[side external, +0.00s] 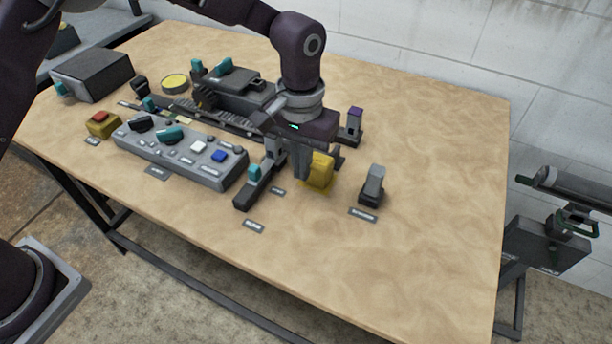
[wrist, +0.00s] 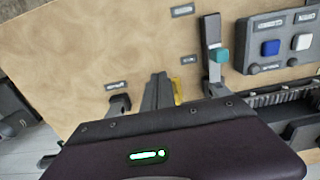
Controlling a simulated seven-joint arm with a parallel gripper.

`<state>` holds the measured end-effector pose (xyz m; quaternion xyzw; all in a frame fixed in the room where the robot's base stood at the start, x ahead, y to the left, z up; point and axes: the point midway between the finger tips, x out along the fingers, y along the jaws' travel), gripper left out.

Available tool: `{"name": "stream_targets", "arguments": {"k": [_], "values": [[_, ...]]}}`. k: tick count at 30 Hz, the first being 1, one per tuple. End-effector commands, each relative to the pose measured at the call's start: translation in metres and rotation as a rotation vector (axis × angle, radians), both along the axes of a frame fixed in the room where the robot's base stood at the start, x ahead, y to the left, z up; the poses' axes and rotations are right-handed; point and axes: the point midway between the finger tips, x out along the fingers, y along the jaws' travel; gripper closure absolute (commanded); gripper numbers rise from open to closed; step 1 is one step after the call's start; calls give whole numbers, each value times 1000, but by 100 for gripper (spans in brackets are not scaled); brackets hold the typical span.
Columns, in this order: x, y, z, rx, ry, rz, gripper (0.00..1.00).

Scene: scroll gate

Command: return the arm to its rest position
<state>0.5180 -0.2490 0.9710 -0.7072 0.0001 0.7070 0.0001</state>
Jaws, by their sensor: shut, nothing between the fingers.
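My gripper (side external: 301,165) is over the right half of the wooden table, pointing down with its fingers together and nothing between them. In the wrist view its shut fingers (wrist: 158,92) show just past the dark gripper body. A yellow block-like part (side external: 320,170) stands right beside the fingertips; I cannot tell whether they touch it. Part of the yellow part (wrist: 178,90) also shows behind the fingers in the wrist view. My arm is bent forward over the table, away from any folded pose.
A grey control box (side external: 180,152) with knobs and buttons is left of my gripper. A teal-handled lever (side external: 258,180) is close on the left, a grey switch (side external: 372,186) on the right, a purple-topped post (side external: 354,122) behind. The table's right front (side external: 420,260) is clear.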

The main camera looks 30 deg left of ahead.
Motion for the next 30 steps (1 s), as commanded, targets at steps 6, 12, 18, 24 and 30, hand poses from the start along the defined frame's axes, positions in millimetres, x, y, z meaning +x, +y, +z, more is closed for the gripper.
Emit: {"name": "stream_targets", "arguments": {"k": [6,12,18,24,30], "values": [[1,0,37,0,-2,0,100],[0,1,44,0,0,1,100],[-22,53,122,-45,-89,14,100],[-117,142,207,-72,-263,15,100],[-221,191,208,-34,-425,7,100]]}}
